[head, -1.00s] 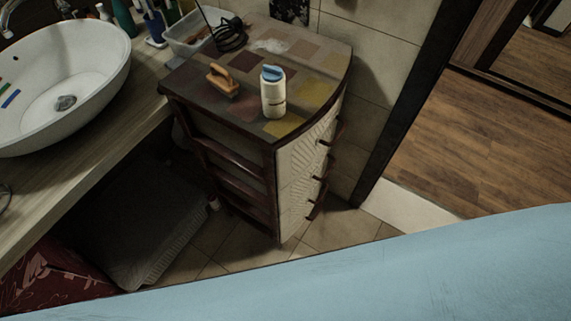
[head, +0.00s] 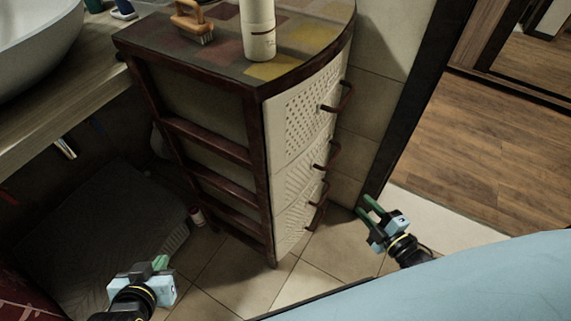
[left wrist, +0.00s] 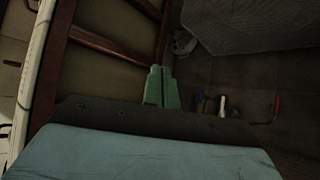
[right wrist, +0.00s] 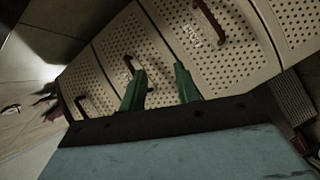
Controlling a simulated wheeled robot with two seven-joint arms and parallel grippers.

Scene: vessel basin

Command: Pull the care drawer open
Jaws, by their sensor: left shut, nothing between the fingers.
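A dark wooden cabinet (head: 210,125) with a pale, perforated drawer front stands in the middle of the head view. Its stacked drawers carry dark bar handles: top (head: 338,97), middle (head: 328,157) and lowest (head: 318,207). All look closed; I cannot tell which is the care drawer. The right wrist view shows the drawer fronts (right wrist: 165,50) and a small mark beside one handle (right wrist: 209,22). My right gripper (head: 366,206) is open and empty, right of the lowest handle and apart from it. My left gripper (head: 160,263) is shut and empty, left of the cabinet near the floor.
A brush (head: 190,18) and a white bottle (head: 258,30) stand on the cabinet top. A basin (head: 35,45) on a counter (head: 60,115) is at the left. A doorway frame (head: 412,100) rises at the right. Tiled floor (head: 300,285) is clear before the cabinet.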

